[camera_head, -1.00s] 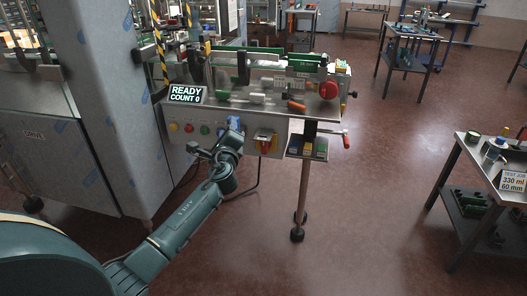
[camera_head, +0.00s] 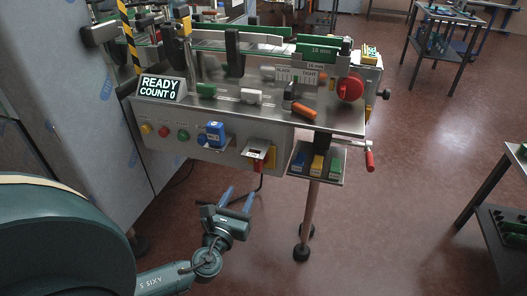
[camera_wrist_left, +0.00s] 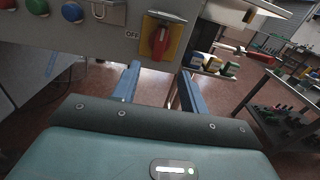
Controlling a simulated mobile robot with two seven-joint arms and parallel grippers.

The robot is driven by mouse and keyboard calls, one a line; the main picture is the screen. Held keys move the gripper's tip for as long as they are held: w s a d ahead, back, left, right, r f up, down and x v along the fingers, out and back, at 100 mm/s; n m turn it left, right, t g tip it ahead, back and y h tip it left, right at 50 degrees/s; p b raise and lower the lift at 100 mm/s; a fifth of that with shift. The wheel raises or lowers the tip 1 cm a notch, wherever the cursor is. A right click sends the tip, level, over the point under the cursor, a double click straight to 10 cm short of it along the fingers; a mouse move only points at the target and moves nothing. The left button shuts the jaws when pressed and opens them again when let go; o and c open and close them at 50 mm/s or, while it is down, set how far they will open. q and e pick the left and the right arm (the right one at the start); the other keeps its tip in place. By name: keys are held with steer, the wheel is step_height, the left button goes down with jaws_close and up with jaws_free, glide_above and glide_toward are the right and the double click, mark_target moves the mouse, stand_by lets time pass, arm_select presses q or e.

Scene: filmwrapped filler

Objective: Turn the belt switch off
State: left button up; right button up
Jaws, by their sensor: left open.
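The belt switch (camera_head: 257,155) is a red rotary handle on a yellow plate on the front panel of the conveyor table. It shows larger in the left wrist view (camera_wrist_left: 159,40), with its handle close to upright and an OFF label (camera_wrist_left: 132,34) at its left. My left gripper (camera_head: 239,193) is open and empty, below and in front of the panel. Its two blue fingers (camera_wrist_left: 158,85) point toward the panel, apart from the switch, which appears above the gap between them. My right gripper is not in view.
Coloured buttons (camera_head: 164,132) and a blue padlock-like part (camera_head: 215,134) are left of the switch. A small shelf (camera_head: 317,176) with coloured blocks hangs to its right. A READY display (camera_head: 160,88) stands above. Open floor lies right of my gripper.

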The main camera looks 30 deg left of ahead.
mark_target(257, 163)
arm_select(q)
steer(key=x, duration=1.3)
steer(key=shift+w+d, duration=0.1)
steer(key=shift+w, duration=0.1)
jaws_close()
